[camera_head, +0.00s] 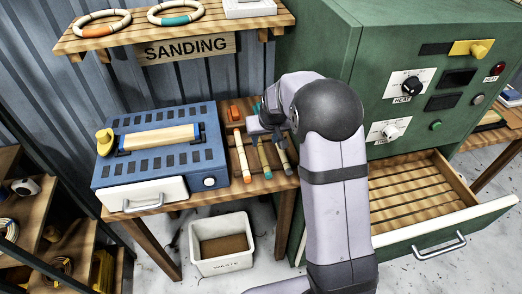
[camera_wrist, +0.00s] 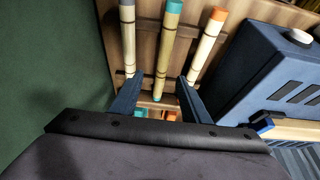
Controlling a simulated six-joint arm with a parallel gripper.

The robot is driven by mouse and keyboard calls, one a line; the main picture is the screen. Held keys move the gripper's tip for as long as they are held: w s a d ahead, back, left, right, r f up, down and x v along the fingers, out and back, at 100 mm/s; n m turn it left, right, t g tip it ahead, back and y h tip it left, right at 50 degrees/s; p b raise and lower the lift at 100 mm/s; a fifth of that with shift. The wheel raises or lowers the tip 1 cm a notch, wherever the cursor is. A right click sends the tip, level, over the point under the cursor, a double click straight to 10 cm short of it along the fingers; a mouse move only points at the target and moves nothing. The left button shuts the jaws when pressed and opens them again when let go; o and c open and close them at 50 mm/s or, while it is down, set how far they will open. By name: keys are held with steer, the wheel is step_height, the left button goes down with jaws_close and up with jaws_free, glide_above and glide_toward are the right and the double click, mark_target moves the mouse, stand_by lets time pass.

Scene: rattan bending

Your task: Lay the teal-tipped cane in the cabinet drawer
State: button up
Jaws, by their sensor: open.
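The teal-tipped cane (camera_wrist: 170,45) lies on a wooden rack between two other canes. Its olive shaft also shows in the head view (camera_head: 263,157), partly hidden by my arm. In the wrist view my gripper (camera_wrist: 159,80) is open, with one finger on each side of the far part of this cane; I see no contact. In the head view my gripper (camera_head: 263,125) is low over the bench, mostly hidden by the wrist. The cabinet drawer (camera_head: 478,213) is pulled out of the green cabinet (camera_head: 335,45), showing an empty slatted floor.
An orange-tipped cane (camera_wrist: 207,45) and a grey-tipped cane (camera_wrist: 128,40) lie close on either side. A blue sanding machine (camera_head: 160,150) stands left on the bench. A shelf (camera_head: 215,25) with rings hangs above. A white waste bin (camera_head: 221,262) stands below.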

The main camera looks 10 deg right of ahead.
mark_target(261, 148)
steer(key=shift+s+f, duration=0.1)
steer(key=shift+s, duration=0.1)
steer(key=shift+p+x, duration=0.45)
steer(key=shift+x, duration=0.6)
steer(key=shift+w+f, duration=0.1)
steer(key=shift+f, duration=0.05)
steer(key=p+x, duration=0.1)
steer(key=x, duration=0.1)
steer(key=p+x, duration=0.1)
steer(key=shift+w+a+p, duration=0.1)
steer(key=shift+a+p, duration=0.15)
steer(key=shift+p, duration=0.05)
steer(key=shift+x, duration=0.9)
jaws_close()
